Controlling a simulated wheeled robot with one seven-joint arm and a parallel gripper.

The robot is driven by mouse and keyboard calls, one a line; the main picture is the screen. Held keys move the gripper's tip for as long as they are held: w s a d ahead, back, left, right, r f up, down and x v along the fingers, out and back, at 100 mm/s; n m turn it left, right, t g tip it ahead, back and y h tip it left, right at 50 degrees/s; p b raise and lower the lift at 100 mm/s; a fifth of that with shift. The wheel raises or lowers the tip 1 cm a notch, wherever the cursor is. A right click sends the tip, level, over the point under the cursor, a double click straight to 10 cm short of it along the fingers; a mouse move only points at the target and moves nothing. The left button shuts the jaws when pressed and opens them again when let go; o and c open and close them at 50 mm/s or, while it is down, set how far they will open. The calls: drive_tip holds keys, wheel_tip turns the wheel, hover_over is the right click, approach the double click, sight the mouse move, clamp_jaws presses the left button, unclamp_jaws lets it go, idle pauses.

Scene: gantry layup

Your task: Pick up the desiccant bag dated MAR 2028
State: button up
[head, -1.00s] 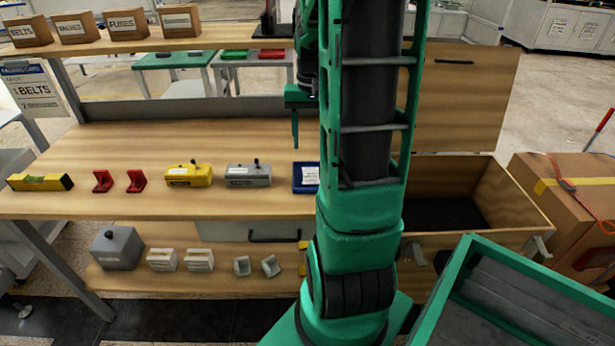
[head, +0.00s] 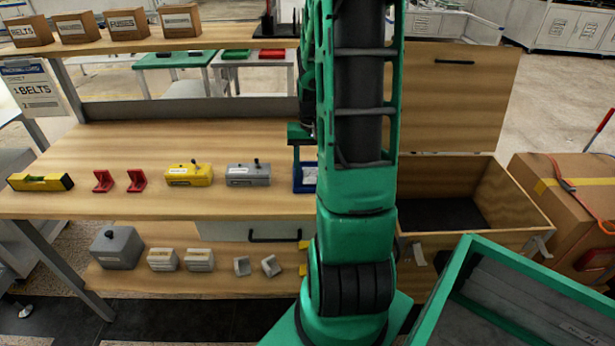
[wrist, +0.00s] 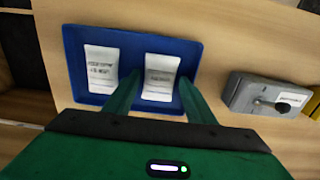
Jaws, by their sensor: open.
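Two white desiccant bags, the left one (wrist: 101,68) and the right one (wrist: 161,75), lie side by side in a blue tray (wrist: 74,42) in the wrist view. Both have dark print, too blurred for me to read a date. My gripper (wrist: 159,80) is open and empty over the tray, its two fingers on either side of the right bag. I cannot tell how far above the tray the fingertips are. In the head view the tray (head: 297,186) is on the workbench, partly hidden by my arm, and the gripper (head: 300,150) is above it.
A grey box with a black knob (head: 248,174) stands left of the tray, then a yellow one (head: 189,174), red brackets (head: 136,181) and a yellow level (head: 40,182). An open wooden crate (head: 500,205) is at the right. The bench behind the row is clear.

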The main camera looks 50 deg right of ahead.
drive_tip(key=shift+f, duration=0.1)
drive_tip(key=c, duration=0.8)
